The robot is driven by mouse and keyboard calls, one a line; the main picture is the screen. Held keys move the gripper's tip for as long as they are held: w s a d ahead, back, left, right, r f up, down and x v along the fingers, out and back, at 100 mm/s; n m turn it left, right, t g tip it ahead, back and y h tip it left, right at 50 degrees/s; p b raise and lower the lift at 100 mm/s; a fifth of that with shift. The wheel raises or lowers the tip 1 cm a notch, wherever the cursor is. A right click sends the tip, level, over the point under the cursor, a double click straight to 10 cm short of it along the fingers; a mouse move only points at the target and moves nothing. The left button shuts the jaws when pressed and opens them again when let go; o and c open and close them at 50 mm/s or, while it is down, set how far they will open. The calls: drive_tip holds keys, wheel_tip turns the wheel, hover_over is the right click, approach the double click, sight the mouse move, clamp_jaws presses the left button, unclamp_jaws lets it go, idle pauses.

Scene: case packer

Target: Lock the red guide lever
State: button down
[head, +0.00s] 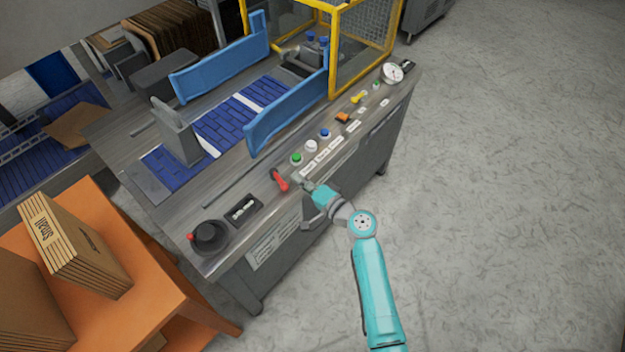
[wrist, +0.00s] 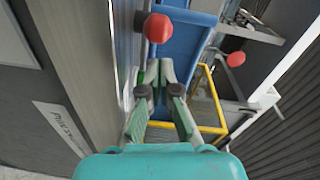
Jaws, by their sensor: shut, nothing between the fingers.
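The red guide lever (head: 280,181) stands on the front part of the grey machine top, left of the green button. My gripper (head: 301,185) is just right of the lever in the head view, low over the machine's front edge. In the wrist view my gripper (wrist: 159,70) has its fingertips together with nothing between them. A red ball knob (wrist: 158,27) shows just beyond the fingertips, apparently clear of them. A second red knob (wrist: 236,59) shows farther right; I cannot tell for sure which one belongs to the lever.
Green (head: 296,158), white (head: 311,146) and blue (head: 324,133) buttons line the front edge. A black dial (head: 208,236) is at the near left corner. Blue guide rails (head: 290,112) flank the conveyor; a yellow guard frame (head: 333,60) stands behind. The floor at right is clear.

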drive_tip(key=shift+s+a+f, duration=0.15)
drive_tip(key=shift+s+a, duration=0.35)
drive_tip(key=shift+a, duration=0.3)
drive_tip(key=shift+s+a, duration=0.1)
drive_tip(key=shift+s, duration=0.05)
